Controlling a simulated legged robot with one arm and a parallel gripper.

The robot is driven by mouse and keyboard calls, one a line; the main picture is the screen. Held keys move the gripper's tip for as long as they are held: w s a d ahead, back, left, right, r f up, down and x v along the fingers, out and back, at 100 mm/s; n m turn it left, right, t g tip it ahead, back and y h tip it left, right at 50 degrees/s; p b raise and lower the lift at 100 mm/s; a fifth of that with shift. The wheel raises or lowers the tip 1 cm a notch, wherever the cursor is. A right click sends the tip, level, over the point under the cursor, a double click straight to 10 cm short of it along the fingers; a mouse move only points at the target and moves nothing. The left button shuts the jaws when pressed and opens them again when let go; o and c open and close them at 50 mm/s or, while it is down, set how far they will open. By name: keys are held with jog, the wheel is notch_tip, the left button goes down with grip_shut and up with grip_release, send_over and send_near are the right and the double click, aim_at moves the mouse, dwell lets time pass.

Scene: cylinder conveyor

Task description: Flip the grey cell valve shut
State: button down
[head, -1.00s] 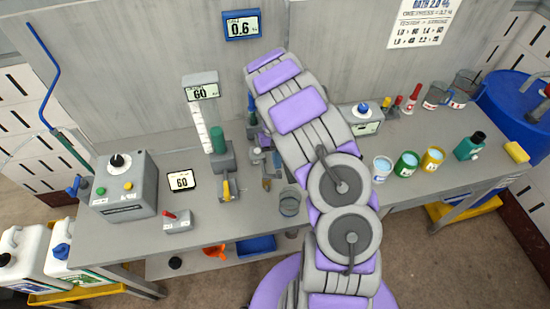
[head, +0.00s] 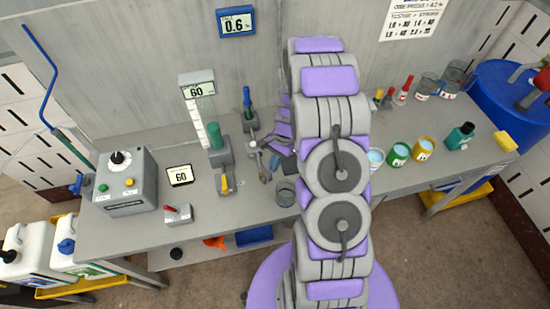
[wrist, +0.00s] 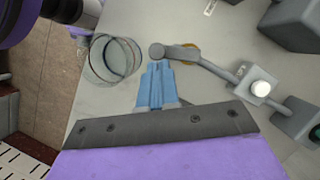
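The grey valve shows in the wrist view as a grey lever (wrist: 215,70) with a rounded end, running from a hub with a white cap (wrist: 260,88). In the head view its pale hub (head: 253,144) stands mid-bench, left of my arm. My gripper (wrist: 159,66) has blue fingers pressed together, with nothing visible between them. The fingertips are just beside the lever's rounded end; I cannot tell whether they touch. In the head view the gripper is small and partly hidden by my arm.
A clear glass beaker (wrist: 113,60) stands close left of the fingers; it also shows in the head view (head: 285,191). A green-topped column (head: 216,140) and a blue-handled valve (head: 247,100) stand nearby. Coloured cups (head: 398,154) stand right of my arm.

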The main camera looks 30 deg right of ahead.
jog(key=shift+s+a+m+t+p, duration=0.2)
jog(key=shift+a+m+t+p, duration=0.15)
jog(key=shift+m, duration=0.45)
jog(key=shift+s+a+m+t+p, duration=0.2)
jog(key=shift+m+p, duration=0.25)
jog(key=shift+m, duration=0.35)
